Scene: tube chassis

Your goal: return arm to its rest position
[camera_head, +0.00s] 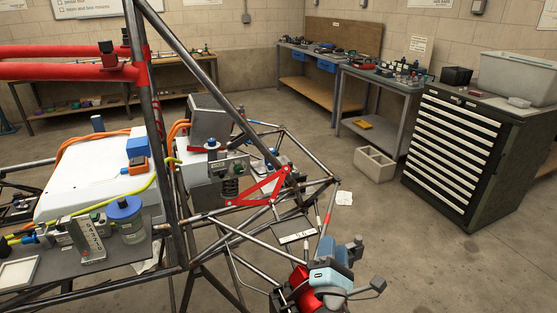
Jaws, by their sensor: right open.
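My right gripper (366,264) is at the bottom of the head view, right of centre, beside the front end of the tube chassis (236,114). Its jaws are apart, with nothing visible between them. Bare concrete floor shows behind it. The red and light blue parts of my right arm (310,284) are at the bottom edge, and the rest of that arm is cut off. My left gripper is not in view.
The chassis carries a white battery box (95,190), orange cables and a red triangular bracket (262,190). The right foreground floor is clear.

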